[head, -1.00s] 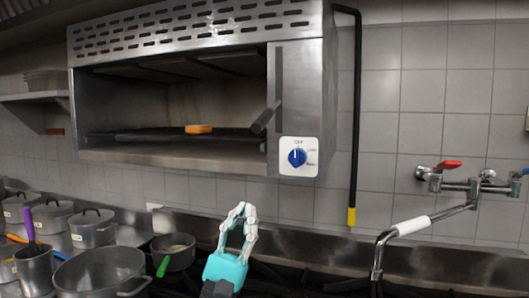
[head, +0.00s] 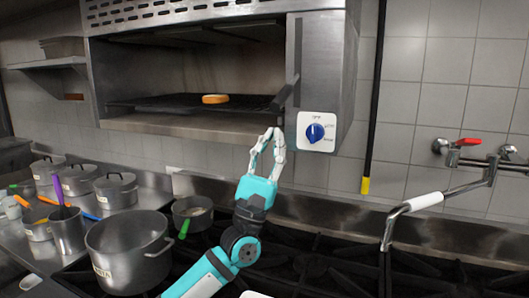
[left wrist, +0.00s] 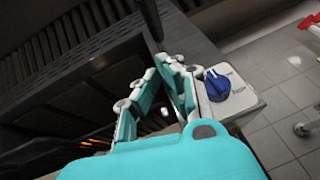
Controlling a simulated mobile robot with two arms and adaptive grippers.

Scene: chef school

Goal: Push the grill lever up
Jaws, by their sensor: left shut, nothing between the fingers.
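The grill (head: 228,125) is a steel wall unit with an open front. Its lever (head: 285,95) is a dark handle with a thick end, sticking out by a slot at the right of the opening. In the left wrist view the lever (left wrist: 150,18) shows at the top, beyond the fingers. My left gripper (head: 273,133) is shut and empty, just below the lever and left of the blue knob (head: 315,132). It also shows in the left wrist view (left wrist: 172,62). Whether the fingertips touch the lever is unclear. My right gripper is not in view.
A round orange-brown item (head: 215,99) lies on the grill rack. Below stand a large pot (head: 128,250), a small pan (head: 192,213) with a green handle, and several lidded pots. A wall tap with a red handle (head: 468,142) is at the right.

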